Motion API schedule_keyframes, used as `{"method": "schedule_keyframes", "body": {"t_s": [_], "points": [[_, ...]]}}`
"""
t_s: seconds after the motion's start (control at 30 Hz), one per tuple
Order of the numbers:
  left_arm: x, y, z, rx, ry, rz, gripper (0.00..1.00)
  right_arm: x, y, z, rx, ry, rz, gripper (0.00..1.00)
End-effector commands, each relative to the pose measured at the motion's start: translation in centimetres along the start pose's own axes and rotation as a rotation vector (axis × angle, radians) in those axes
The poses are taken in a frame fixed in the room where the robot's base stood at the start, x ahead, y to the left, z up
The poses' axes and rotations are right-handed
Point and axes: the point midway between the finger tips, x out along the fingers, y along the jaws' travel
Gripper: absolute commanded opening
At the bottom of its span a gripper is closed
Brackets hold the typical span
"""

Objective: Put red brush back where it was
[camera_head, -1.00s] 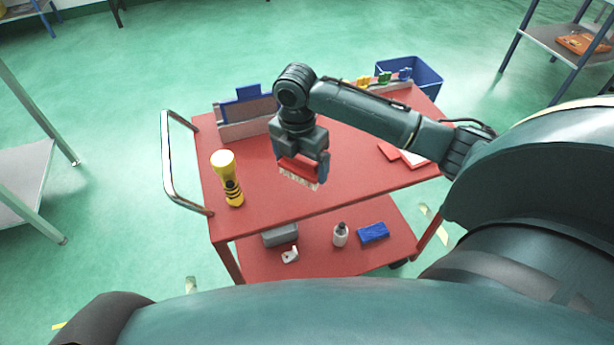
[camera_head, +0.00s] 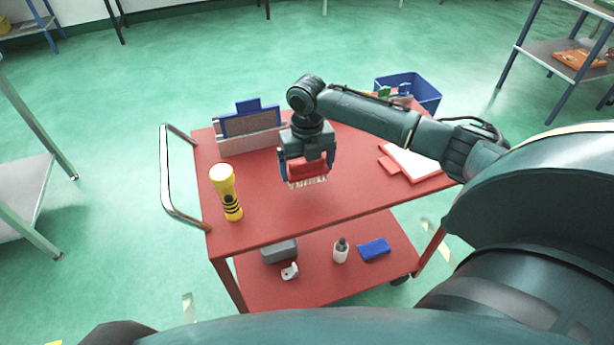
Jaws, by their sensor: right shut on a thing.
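The red brush (camera_head: 308,171) has a red body and pale bristles that point down. My right gripper (camera_head: 307,168) is shut on it, with a finger on each side. The brush is over the middle of the red cart's top shelf (camera_head: 270,215); I cannot tell whether its bristles touch the surface. My left gripper is not in view.
A yellow flashlight (camera_head: 226,192) stands at the cart's left. A holder with a blue piece (camera_head: 249,121) is at the back left. A red and white clipboard (camera_head: 411,161) lies right. A blue bin (camera_head: 412,91) is behind. The lower shelf holds a blue block (camera_head: 374,250) and a bottle (camera_head: 341,250).

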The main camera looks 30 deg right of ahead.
Motion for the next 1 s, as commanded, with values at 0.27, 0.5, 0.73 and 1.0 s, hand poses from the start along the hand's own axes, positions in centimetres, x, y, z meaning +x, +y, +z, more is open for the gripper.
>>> {"method": "schedule_keyframes", "body": {"t_s": [0.27,0.5,0.73,1.0], "points": [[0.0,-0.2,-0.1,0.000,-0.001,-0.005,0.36,3.4,0.0,-0.1,0.001,0.002,-0.001,0.69],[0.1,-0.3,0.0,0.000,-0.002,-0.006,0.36,3.7,0.0,0.0,0.000,-0.001,-0.001,0.69],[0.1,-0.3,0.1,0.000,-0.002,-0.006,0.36,4.0,0.0,0.0,0.000,-0.001,-0.001,0.97],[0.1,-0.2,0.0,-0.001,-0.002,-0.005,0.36,3.9,0.0,0.0,0.000,-0.001,-0.001,1.00]]}}
